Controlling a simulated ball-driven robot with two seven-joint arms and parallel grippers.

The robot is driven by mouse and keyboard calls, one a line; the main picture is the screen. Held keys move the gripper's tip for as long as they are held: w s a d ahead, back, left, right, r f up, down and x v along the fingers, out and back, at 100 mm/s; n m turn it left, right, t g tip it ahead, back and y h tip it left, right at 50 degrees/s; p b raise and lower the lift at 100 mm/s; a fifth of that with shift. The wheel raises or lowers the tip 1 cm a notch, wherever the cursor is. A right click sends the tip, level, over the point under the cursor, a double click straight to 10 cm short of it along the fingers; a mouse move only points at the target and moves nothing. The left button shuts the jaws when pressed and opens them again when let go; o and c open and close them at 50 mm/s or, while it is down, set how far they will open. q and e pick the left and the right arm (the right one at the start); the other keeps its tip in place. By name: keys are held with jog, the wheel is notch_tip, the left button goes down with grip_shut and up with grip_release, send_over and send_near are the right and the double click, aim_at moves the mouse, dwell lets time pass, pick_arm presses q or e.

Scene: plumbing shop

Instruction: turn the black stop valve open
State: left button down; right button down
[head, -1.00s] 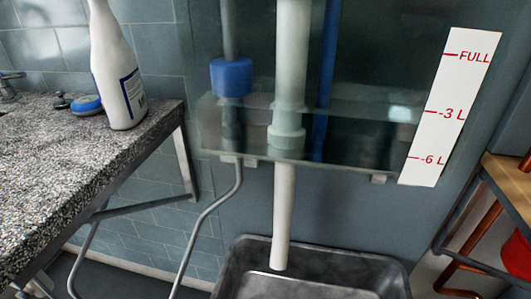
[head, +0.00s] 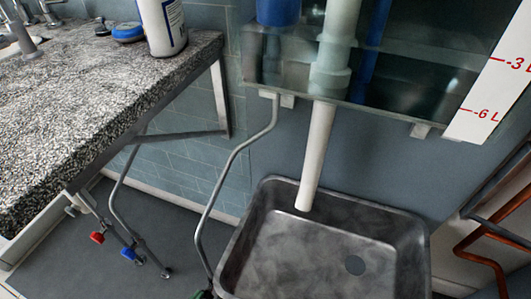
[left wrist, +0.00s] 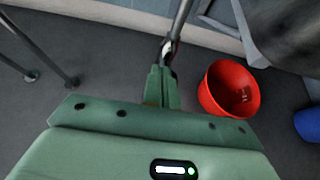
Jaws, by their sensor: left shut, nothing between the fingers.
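My left gripper (left wrist: 162,72) is shut and empty in the left wrist view. Its tips are close to a metal fitting (left wrist: 170,47) on a grey pipe (left wrist: 182,18); I cannot tell whether they touch it. In the head view only a small green part of it (head: 203,294) shows at the bottom edge, by the lower end of the thin grey pipe (head: 228,166). I cannot make out a black valve handle; it may be hidden by the gripper or below the head view. The pipe comes down from the clear water tank (head: 400,85). My right gripper is not in view.
A grey metal basin (head: 300,255) stands under the white outlet pipe (head: 318,155). A stone counter (head: 90,105) is at left, with red (head: 97,237) and blue (head: 128,254) valve handles below. A red bucket (left wrist: 229,88) and a blue object (left wrist: 309,124) are right of my gripper.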

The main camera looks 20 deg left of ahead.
pick_arm(q)
jog(key=shift+a+r, duration=0.1)
dwell(0.4)
jog(key=s, duration=0.6)
jog(key=shift+a+r, duration=0.25)
jog(key=shift+r, duration=0.05)
jog(key=w+d, duration=0.3)
jog(key=w, duration=0.3)
jog(key=shift+f, duration=0.25)
dwell(0.3)
jog(key=shift+f, duration=0.15)
dwell(0.5)
